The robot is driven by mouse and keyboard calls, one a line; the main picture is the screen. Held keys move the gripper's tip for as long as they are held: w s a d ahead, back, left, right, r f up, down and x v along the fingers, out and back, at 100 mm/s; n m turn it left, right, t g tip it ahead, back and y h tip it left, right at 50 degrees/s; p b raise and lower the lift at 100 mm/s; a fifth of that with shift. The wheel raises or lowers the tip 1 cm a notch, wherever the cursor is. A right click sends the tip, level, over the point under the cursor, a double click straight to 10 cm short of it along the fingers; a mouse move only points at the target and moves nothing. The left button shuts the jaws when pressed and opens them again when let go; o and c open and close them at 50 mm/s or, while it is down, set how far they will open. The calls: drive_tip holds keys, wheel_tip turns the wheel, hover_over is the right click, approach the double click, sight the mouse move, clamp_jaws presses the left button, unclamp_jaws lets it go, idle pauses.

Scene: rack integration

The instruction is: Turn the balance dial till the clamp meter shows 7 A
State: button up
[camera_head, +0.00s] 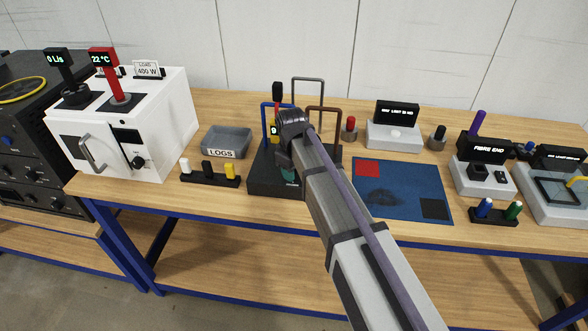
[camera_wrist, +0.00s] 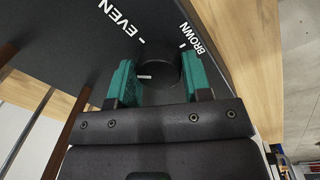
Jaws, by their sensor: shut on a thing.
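The balance dial (camera_wrist: 160,68) is a dark round knob between my gripper's (camera_wrist: 158,76) two green fingers in the wrist view. The fingers are shut on it. A short white mark shows on the knob. The dark panel (camera_wrist: 75,42) around it carries the words EVEN and BROWN with tick marks. In the head view, my gripper (camera_head: 289,174) is over the front of the dark base (camera_head: 262,183), largely hidden by my arm. The clamp meter (camera_head: 277,91), red and black, stands behind my arm. A digit like 9 shows on its display (camera_head: 274,130); the rest is hidden.
Blue, grey and brown wire loops (camera_head: 324,108) rise around the base. A grey LOGS tray (camera_head: 227,141) and a strip with white, black and yellow pegs (camera_head: 209,173) are left. A blue mat (camera_head: 403,190) lies right. A white box (camera_head: 132,112) stands far left.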

drive_tip(key=shift+m, duration=0.3)
drive_tip(key=m, duration=0.3)
drive_tip(key=shift+m, duration=2.4)
drive_tip(key=o, duration=0.9)
drive_tip(key=shift+o, duration=0.2)
